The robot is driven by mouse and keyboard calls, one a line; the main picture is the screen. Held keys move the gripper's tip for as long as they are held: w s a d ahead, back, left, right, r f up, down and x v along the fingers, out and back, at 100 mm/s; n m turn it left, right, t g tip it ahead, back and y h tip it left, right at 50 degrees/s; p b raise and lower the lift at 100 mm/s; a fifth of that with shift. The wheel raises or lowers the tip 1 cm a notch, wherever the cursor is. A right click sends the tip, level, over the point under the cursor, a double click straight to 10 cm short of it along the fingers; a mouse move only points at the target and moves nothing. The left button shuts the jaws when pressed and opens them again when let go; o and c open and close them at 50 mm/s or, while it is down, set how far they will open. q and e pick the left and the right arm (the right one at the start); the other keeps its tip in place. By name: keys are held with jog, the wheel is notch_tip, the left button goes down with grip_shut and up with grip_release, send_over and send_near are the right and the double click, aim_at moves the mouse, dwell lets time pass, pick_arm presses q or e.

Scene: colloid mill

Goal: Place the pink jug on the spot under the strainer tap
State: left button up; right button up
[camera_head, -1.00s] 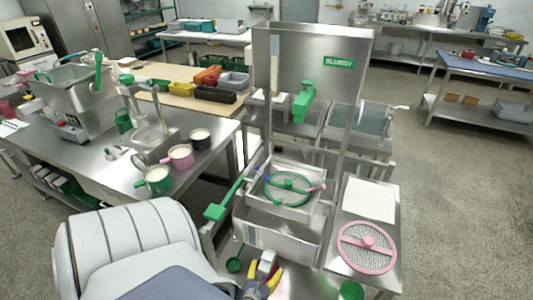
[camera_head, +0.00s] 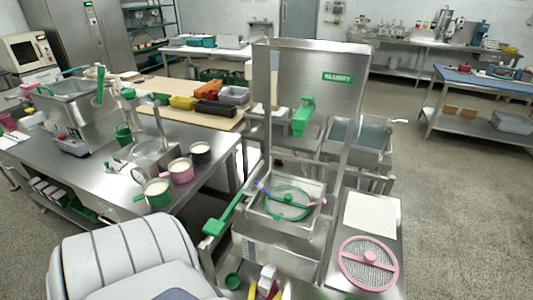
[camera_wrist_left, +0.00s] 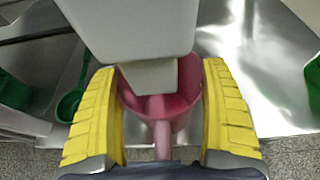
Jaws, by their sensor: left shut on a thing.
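The pink jug (camera_wrist_left: 180,112) is in the left wrist view between the yellow fingers of my left gripper (camera_wrist_left: 163,130). The gripper is shut on its handle, which points towards the wrist. A pale grey block (camera_wrist_left: 145,40) covers part of the jug's mouth; I cannot tell whether it touches. In the head view only the yellow fingertips of my left gripper (camera_head: 266,293) show at the bottom edge, beside a small white and red part (camera_head: 267,279) that may be the tap. The spot under the tap cannot be made out. My right gripper is not in view.
A steel machine holds a green round strainer (camera_head: 288,203) in a tray. A pink mesh disc (camera_head: 369,263) lies on the steel side table to its right. A green cup (camera_head: 232,281) is left of my gripper.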

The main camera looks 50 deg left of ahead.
pick_arm(q)
jog(key=o, duration=1.5)
jog(key=shift+f, duration=0.15)
